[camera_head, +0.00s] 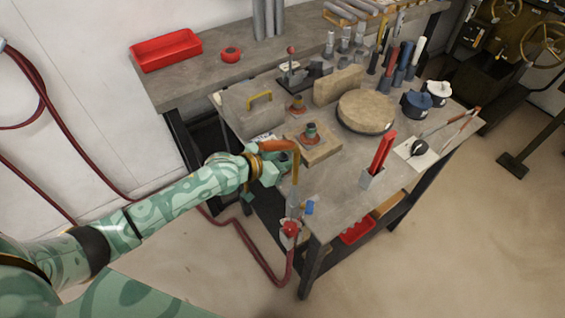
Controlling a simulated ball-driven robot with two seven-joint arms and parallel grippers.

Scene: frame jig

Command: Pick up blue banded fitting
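My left gripper (293,160) is over the left front edge of the table, beside the wooden block (322,153). Its orange parts show, but whether its fingers are apart or together is unclear. Two small fittings with reddish bases and darker tops stand near it: one fitting (311,131) is on the wooden block, and another fitting (297,104) is farther back. A small blue piece (309,207) is at the near left corner, by a red knob-like part (290,228). I cannot make out which piece is the blue banded fitting. My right gripper is not in view.
The grey table (350,198) holds a round wooden disc (366,111), a holder with red handles (380,155), dark pots (416,104) and several upright tools. A grey block with a yellow handle (259,98) stands at the left. A red tray (166,50) is on the back bench.

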